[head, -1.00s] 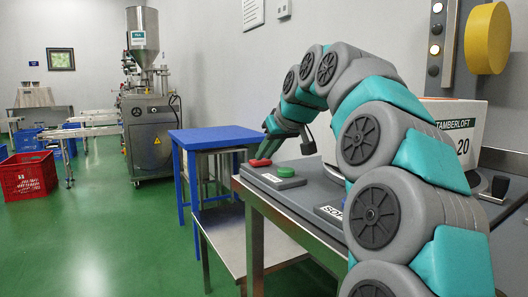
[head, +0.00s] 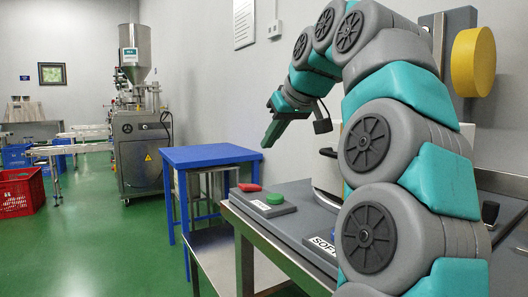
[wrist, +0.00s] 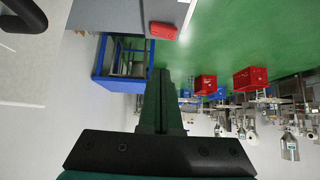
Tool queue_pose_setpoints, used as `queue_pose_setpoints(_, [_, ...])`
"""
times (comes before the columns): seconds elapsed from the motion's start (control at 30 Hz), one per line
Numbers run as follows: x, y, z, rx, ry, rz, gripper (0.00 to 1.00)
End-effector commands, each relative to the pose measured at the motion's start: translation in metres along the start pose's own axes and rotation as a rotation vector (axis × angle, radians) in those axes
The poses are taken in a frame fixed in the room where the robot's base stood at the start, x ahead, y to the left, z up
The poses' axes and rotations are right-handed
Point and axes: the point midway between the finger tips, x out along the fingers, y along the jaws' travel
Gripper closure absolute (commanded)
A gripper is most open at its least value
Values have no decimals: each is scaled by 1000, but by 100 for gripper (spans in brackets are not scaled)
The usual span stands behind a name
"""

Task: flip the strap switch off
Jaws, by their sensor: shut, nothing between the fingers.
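A red switch piece (head: 250,187) sits on the grey control panel (head: 282,209) beside a round green button (head: 275,198). No readable label tells me whether it is the strap switch, and its on or off position is unclear. My gripper (head: 268,143) is shut and empty, pointing down-left above the panel, clear of the red piece. In the wrist view my shut gripper fingers (wrist: 162,85) point toward the top, with a red piece (wrist: 163,30) beyond their tips.
A blue-topped table (head: 210,156) stands left of the grey machine bench (head: 290,240). A white carton (head: 327,172) is partly hidden behind my arm. A yellow disc (head: 474,62) is on the right. A red crate (head: 18,192) and open green floor lie far left.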

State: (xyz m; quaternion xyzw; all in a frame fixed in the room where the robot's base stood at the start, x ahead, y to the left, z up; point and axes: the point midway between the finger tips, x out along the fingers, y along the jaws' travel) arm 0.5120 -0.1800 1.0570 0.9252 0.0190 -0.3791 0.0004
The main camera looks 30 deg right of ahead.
Motion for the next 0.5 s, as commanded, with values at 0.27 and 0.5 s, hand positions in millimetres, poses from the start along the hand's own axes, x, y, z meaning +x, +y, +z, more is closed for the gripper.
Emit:
queue_pose_setpoints(0.27, [-13, 0, 0, -1, 1, 0, 100])
queue_pose_setpoints(0.5, [-13, -1, 0, -1, 1, -1, 100])
